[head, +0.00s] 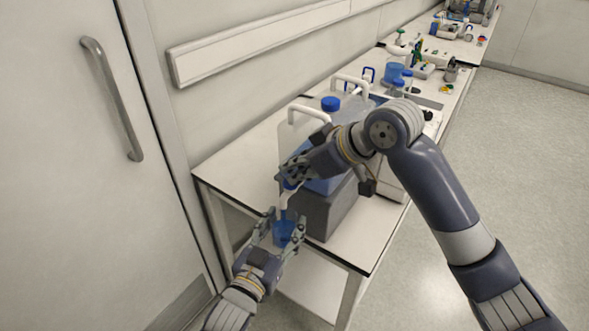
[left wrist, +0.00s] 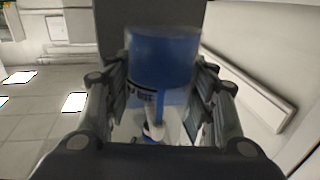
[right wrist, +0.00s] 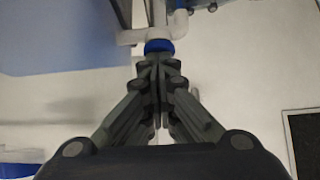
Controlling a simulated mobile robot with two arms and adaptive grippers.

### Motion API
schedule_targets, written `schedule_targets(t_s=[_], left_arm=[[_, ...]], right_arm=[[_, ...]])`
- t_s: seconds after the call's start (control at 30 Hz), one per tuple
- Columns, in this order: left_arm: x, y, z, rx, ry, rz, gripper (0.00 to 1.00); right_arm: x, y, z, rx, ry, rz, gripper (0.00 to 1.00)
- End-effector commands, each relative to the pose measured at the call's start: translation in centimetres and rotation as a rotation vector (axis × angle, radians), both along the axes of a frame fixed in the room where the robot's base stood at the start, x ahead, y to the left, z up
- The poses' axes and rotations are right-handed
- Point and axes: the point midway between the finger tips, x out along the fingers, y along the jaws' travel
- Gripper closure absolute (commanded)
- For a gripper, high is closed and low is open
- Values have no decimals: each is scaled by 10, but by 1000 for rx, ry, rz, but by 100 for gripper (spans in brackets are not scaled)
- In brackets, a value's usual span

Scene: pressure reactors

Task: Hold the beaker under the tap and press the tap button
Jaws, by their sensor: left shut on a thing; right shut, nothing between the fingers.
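The beaker (head: 283,232) holds blue liquid and is under the white tap spout (head: 284,204). My left gripper (head: 281,236) is shut around the beaker's sides. The left wrist view looks upside down and shows the beaker (left wrist: 165,60) between the fingers, with a thin blue streak between tap and liquid. My right gripper (head: 287,178) is shut and empty at the tap. In the right wrist view its fingertips (right wrist: 160,66) are at the blue tap button (right wrist: 158,46), seemingly touching it. Blue shows at the spout mouth there.
The tap belongs to a clear container with a blue cap (head: 330,103) and white handle, standing on a grey block (head: 328,212) on the white bench (head: 240,168). More bottles and a blue-filled vessel (head: 394,74) stand farther back. A door (head: 70,180) is at left; open floor at right.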

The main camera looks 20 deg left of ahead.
Motion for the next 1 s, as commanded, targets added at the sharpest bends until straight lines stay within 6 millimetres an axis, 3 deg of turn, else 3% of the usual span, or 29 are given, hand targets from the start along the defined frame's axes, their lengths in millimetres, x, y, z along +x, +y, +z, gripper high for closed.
schedule_targets(t_s=[0.03, 0.13, 0.3, 0.6, 0.8, 1.0], left_arm=[[0, 0, 0, 0, -2, 0, 74], [0, 0, 0, 0, -2, 0, 74], [0, 0, 0, 0, -2, 0, 74], [0, 0, 1, 0, -2, 0, 74], [0, 0, 1, 0, -2, 0, 74], [0, 0, 1, 0, -2, 0, 74]], right_arm=[[-1, -3, -9, -21, 17, -1, 100], [-1, -2, 0, -19, 13, -1, 100], [-2, -1, 37, -7, 0, -1, 100], [-18, -46, 88, -3, -4, -2, 100], [-25, -63, 107, -1, -3, -2, 100], [-27, -67, 112, 0, -1, 0, 100]])
